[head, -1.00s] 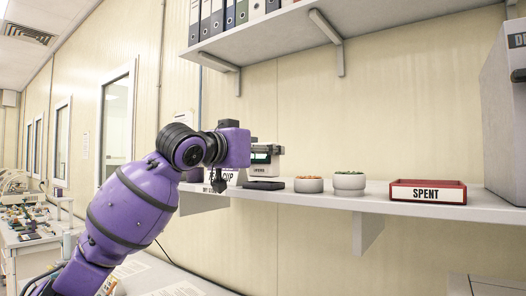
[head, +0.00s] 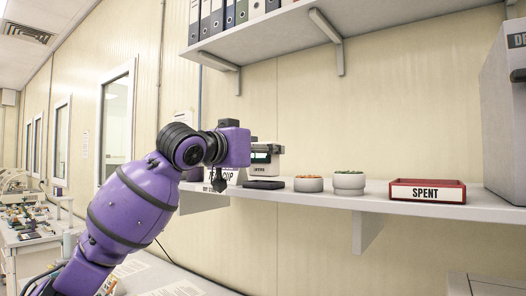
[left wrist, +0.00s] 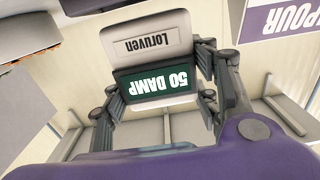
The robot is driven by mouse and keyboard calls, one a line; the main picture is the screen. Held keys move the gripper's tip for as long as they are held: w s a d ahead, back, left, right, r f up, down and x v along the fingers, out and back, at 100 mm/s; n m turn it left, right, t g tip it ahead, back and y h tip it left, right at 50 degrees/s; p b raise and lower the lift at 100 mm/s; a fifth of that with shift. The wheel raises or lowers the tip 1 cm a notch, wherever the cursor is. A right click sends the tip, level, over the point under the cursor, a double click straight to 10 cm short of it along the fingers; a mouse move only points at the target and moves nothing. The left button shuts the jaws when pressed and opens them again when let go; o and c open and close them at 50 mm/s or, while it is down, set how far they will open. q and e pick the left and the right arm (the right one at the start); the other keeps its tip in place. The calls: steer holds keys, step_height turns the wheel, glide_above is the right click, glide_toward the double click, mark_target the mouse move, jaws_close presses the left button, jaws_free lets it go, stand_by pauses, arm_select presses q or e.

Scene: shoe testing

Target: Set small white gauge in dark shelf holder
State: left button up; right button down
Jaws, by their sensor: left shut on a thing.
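The small white gauge (head: 258,169) has a green display and sits at the fingers of my left gripper (head: 267,152) in the head view. The left wrist view shows the gauge (left wrist: 150,36) upside down in the picture, reading "Loruven" and "50 DAMP", between the two dark fingers of my left gripper (left wrist: 160,88), which is shut on it. The dark holder (head: 264,185) lies flat on the shelf, just below the gauge in the head view. Whether they touch cannot be told. My right gripper is out of view.
On the shelf (head: 400,207), right of the holder, stand a bowl with orange contents (head: 308,185), a bowl with green contents (head: 349,184) and a red "SPENT" tray (head: 428,192). A lettered sign (head: 234,178) stands left, partly behind my arm. An upper shelf (head: 290,27) holds binders.

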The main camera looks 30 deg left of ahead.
arm_select(q)
steer(key=shift+f, duration=1.15)
steer(key=o, duration=1.4)
steer(key=shift+o, duration=0.2)
steer(key=s, duration=1.2)
steer(key=shift+a, duration=0.45)
